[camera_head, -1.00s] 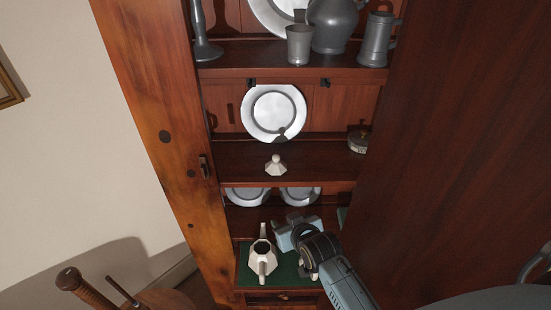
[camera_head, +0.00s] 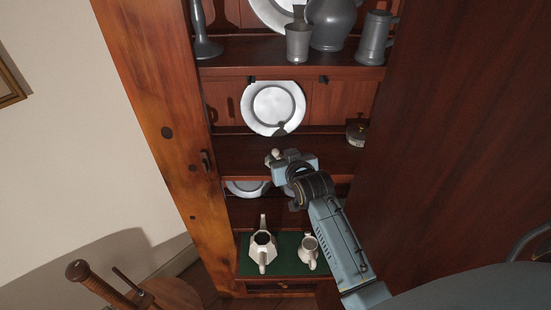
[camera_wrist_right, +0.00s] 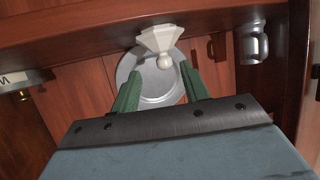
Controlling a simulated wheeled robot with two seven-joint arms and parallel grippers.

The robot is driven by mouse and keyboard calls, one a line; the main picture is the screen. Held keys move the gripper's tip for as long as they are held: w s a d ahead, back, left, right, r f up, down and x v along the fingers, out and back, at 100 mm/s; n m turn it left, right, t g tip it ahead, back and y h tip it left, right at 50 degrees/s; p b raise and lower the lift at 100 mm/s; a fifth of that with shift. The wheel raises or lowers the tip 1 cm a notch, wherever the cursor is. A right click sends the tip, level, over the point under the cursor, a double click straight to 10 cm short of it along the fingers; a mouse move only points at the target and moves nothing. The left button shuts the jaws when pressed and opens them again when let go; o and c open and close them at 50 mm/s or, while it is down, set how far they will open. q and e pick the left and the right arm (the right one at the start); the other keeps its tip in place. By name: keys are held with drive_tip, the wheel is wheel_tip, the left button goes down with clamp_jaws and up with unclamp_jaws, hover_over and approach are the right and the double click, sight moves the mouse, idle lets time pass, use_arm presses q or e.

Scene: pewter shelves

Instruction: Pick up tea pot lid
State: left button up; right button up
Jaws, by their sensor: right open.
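The tea pot lid (camera_wrist_right: 158,39) is cream-white and faceted, with a round knob. It sits on the middle shelf, and the wrist view shows it upside down. In the head view only a small pale part of the lid (camera_head: 274,153) shows beside my right gripper (camera_head: 279,160); the rest is hidden. In the wrist view my right gripper (camera_wrist_right: 163,72) is open, its two green fingers apart, with the knob between and just beyond the tips. No contact shows. The white tea pot (camera_head: 262,245) stands lidless on the green surface below. My left gripper is not in view.
A metal plate (camera_head: 273,104) leans behind the lid. A small round container (camera_head: 357,133) stands at the shelf's right. Pewter vessels (camera_head: 332,25) stand on the shelf above. A small white jug (camera_head: 309,250) is beside the pot. A large dark wooden panel (camera_head: 450,130) borders the right.

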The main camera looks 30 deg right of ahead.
sight(277, 153)
drive_tip(key=shift+a+p+x, duration=0.15)
drive_tip(key=shift+p+x, duration=0.1)
drive_tip(key=shift+x, duration=1.05)
drive_tip(key=shift+a+p+x, duration=0.15)
drive_tip(key=shift+p+x, duration=0.05)
drive_tip(key=shift+x, duration=1.1)
drive_tip(key=shift+f, duration=0.1)
clamp_jaws()
